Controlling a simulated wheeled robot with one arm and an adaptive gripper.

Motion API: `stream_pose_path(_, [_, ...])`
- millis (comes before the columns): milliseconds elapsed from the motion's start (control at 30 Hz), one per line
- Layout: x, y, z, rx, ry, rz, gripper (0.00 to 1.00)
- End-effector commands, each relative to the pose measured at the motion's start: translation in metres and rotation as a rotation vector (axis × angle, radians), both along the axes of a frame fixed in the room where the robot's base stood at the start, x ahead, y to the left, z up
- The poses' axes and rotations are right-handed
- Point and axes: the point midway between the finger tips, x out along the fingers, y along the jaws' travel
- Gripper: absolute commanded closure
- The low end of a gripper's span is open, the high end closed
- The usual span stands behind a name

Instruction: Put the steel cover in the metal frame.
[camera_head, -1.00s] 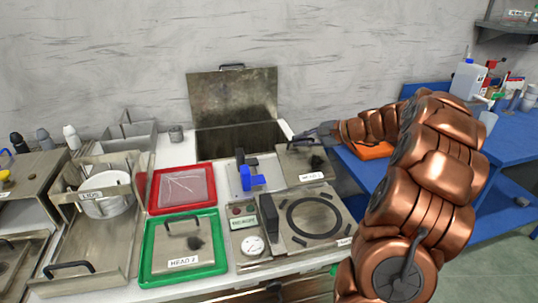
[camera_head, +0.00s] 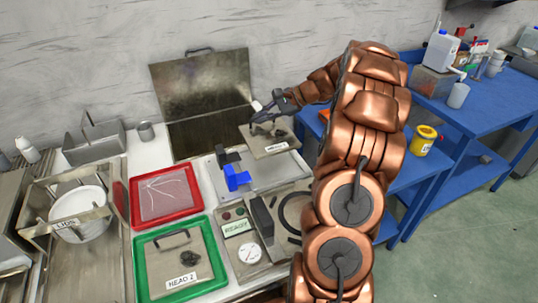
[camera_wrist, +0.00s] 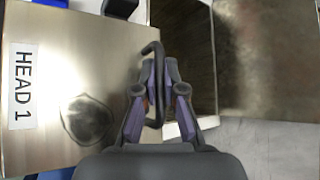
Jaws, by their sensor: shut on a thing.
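The steel cover labelled HEAD 1 (camera_head: 272,146) is a flat square plate with a dark handle and a dark smudge. It fills the left of the wrist view (camera_wrist: 95,60). My gripper (camera_head: 268,112) is shut on its handle, and both fingers pinch the dark bar in the wrist view (camera_wrist: 158,75). The cover appears raised, at the right end of the open bin. A grey metal plate or frame (camera_head: 207,172) with black and blue clamps lies below and left of it. Whether this is the metal frame, I cannot tell.
An open bin (camera_head: 205,137) has its lid (camera_head: 202,83) upright behind. A red frame (camera_head: 137,218) holds a clear sheet. A green frame (camera_head: 141,290) holds the HEAD 2 cover (camera_head: 178,262). A blue workbench (camera_head: 440,105) stands right. My arm hides part of the worktop.

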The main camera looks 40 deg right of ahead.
Motion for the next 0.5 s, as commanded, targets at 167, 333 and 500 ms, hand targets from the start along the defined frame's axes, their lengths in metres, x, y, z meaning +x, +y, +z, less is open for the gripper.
stream_pose_path(167, [0.0, 0.0, 0.001, 0.01, 0.044, -0.003, 1.0])
stream_pose_path(333, [-0.002, 0.001, -0.025, 0.018, 0.057, -0.001, 1.0])
stream_pose_path(500, [-0.001, 0.0, -0.051, 0.014, 0.053, -0.003, 1.0])
